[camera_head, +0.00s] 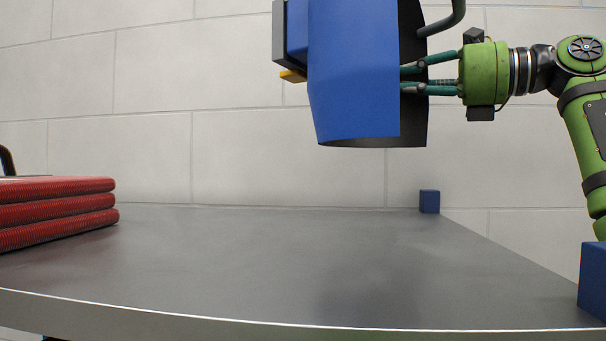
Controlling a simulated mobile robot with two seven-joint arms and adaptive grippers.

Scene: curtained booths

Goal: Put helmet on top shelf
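A blue welding-style helmet (352,75) with a dark inner side hangs in the air above a grey shelf board (250,262), upper middle of the head view. Its top is cut off by the picture edge. My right gripper (408,80) reaches in from the right. Its green fingers are at the helmet's right edge and seem to hold it; their tips are partly hidden by the blue shell. The helmet's lower edge is clear of the shelf surface. My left gripper is not in view.
A stack of red ribbed, folded items (60,210) lies on the shelf's left side, with a dark curved piece (6,160) behind it. Blue posts stand at the back right (429,202) and front right (593,280) corners. The middle and right of the shelf are bare. A pale block wall is behind.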

